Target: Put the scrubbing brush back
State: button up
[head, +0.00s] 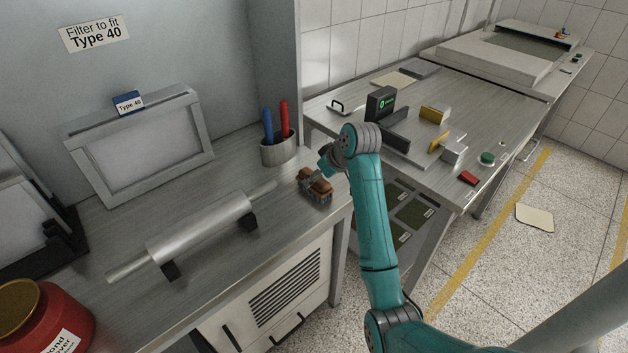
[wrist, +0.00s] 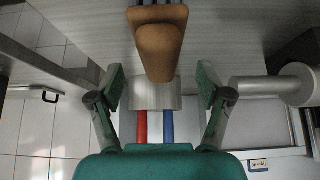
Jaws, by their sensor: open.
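The scrubbing brush (head: 317,189) has a brown wooden body and sits at the right end of the steel bench (head: 285,215), close to its edge. In the wrist view the brush (wrist: 160,45) shows its brown body at the top centre, with dark bristles partly cut off by the frame. My gripper (wrist: 161,88) is open, with one green-padded finger at each side of the brush's near end and visible gaps to both. In the head view my gripper is right at the brush, partly hidden by my wrist.
A metal cup (head: 279,150) with a blue and a red handle stands just behind the brush. A steel roller (head: 198,228) on black supports lies to the left. A red jar (head: 45,325) stands front left. A second table (head: 440,105) with small items is to the right.

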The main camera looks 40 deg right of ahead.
jog(key=v, duration=0.6)
jog(key=shift+s+r, duration=0.15)
jog(key=shift+r, duration=0.15)
